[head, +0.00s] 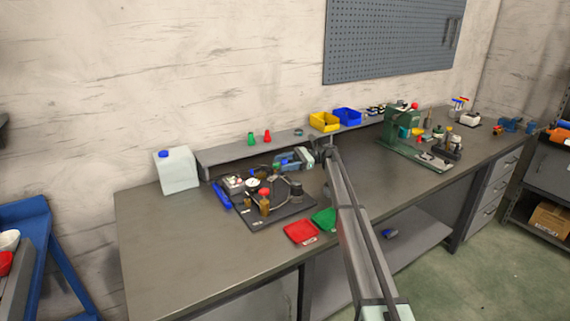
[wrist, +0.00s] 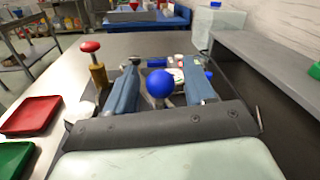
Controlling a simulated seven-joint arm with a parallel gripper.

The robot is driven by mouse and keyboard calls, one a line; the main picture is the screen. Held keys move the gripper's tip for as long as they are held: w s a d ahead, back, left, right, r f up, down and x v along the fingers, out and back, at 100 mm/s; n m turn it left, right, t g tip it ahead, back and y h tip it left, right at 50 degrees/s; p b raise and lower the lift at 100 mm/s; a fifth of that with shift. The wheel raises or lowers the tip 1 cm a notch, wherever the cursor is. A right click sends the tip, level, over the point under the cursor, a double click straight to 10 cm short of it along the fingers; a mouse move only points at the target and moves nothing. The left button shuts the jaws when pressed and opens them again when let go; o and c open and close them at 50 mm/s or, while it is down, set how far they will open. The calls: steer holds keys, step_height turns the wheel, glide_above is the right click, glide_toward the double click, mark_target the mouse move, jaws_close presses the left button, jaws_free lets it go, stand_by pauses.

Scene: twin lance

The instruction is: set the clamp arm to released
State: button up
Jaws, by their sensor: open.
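The fixture stands on a dark base plate (head: 283,213) on the bench. A blue ball knob (head: 256,169) is at its back; a blue ball (wrist: 160,84) shows large between my fingers in the wrist view. A red ball knob (head: 264,191) tops a brass post, left of my fingers in the wrist view (wrist: 90,47). Which knob belongs to the clamp arm, and its position, I cannot tell. My gripper (head: 284,163) is open behind the fixture; its blue fingers stand either side of the blue ball in the wrist view (wrist: 162,72). Contact is not clear.
A red tray (head: 300,232) and a green tray (head: 324,220) lie at the bench front. A white jug (head: 177,171) stands left. A raised shelf (head: 225,155) runs behind, with a yellow bin (head: 324,122). A green press (head: 402,130) stands right. The left front bench is clear.

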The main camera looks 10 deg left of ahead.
step_height(320, 180, up, 10)
stand_by(0.6)
steer(key=shift+c, duration=0.2)
